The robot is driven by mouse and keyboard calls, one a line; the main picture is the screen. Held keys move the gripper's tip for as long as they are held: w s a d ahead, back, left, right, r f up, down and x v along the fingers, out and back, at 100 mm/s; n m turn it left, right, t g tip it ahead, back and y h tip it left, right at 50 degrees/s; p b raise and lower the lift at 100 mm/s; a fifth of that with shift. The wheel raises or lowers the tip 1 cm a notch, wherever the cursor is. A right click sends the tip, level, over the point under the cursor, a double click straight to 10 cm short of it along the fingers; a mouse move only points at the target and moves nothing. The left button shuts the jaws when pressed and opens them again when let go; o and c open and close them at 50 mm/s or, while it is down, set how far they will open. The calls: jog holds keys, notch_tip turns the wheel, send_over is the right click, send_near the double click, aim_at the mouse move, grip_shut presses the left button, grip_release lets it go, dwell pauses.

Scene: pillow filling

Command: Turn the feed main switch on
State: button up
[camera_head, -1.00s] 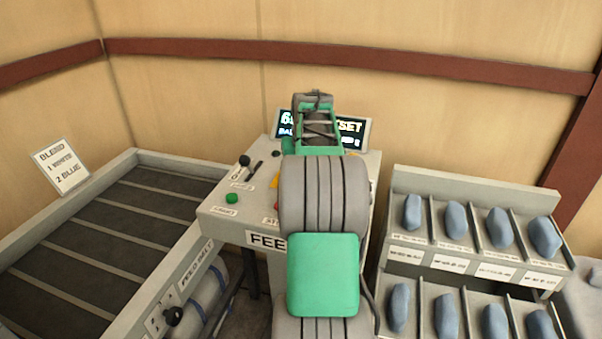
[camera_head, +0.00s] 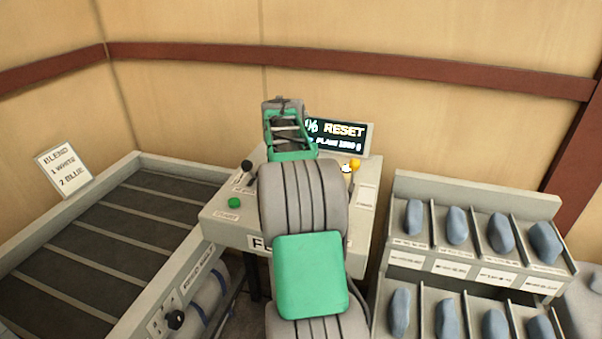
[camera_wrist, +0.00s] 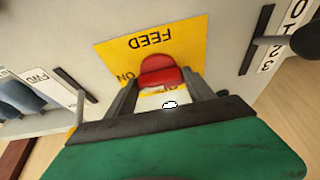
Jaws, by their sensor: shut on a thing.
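The feed main switch shows in the wrist view as a red handle (camera_wrist: 160,72) on a yellow plate (camera_wrist: 122,52) lettered FEED, with part of the word ON at its edge. My gripper (camera_wrist: 163,90) has one finger on each side of the red handle and is shut on it. In the head view my own arm covers the switch and my fingertips. The grey control console (camera_head: 222,222) shows around my arm. I cannot tell the switch's exact position from its lettering.
A display screen (camera_head: 345,133) reading RESET stands at the console's back. A black-knobbed lever (camera_head: 246,165), a green button (camera_head: 235,202) and a yellow knob (camera_head: 354,164) are nearby. A bin rack (camera_head: 480,192) stands right, and a belt bed (camera_head: 140,155) lies left.

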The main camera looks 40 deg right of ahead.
jog(key=shift+r, duration=0.1)
jog(key=o, duration=1.4)
jog(key=v, duration=0.7)
jog(key=shift+a+r, duration=0.15)
jog(key=shift+r, duration=0.15)
